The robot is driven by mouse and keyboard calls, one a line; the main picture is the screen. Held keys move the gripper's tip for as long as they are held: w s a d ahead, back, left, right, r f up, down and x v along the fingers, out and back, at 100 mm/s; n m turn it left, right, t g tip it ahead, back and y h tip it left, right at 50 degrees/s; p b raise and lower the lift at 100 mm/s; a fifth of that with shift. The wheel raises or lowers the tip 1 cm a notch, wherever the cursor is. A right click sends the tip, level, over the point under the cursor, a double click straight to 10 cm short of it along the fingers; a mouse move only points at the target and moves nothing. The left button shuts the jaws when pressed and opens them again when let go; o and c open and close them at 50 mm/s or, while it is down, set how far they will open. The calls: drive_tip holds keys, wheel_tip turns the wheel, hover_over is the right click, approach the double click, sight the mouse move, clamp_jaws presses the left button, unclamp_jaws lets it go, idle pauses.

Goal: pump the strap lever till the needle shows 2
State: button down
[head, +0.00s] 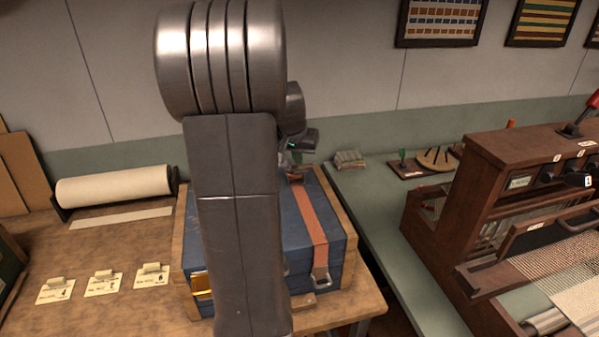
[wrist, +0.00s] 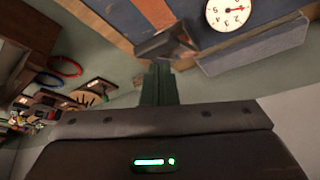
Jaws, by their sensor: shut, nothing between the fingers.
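A blue case (head: 275,250) with an orange strap (head: 307,222) stands on the table, partly hidden behind my arm. The strap also shows in the wrist view (wrist: 157,11). A dark grey lever (wrist: 163,44) sits by the strap's end, just beyond my fingertips. My gripper (wrist: 160,75) is shut and empty, its fingers together close to the lever; I cannot tell whether they touch it. A round white dial (wrist: 229,12) is at the top of the wrist view, partly cut off.
A grey bar (wrist: 252,46) runs along the case beside the lever. A paper roll (head: 115,185) and several tags (head: 104,283) lie at left. A wooden loom (head: 470,200) stands at right; the green table between has free room.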

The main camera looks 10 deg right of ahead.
sight(299, 171)
drive_tip(key=shift+f, duration=0.1)
drive_tip(key=shift+s+f+b, duration=0.2)
drive_tip(key=shift+f+b, duration=0.95)
drive_tip(key=shift+f, duration=0.1)
drive_tip(key=shift+s+f+b, duration=0.2)
drive_tip(key=shift+f+b, duration=0.9)
drive_tip(key=shift+f, duration=0.15)
wheel_tip(299, 171, up, 10)
drive_tip(key=p, duration=0.6)
drive_tip(key=shift+f+p, duration=0.25)
drive_tip(key=shift+p, duration=0.1)
drive_tip(key=shift+f, duration=0.2)
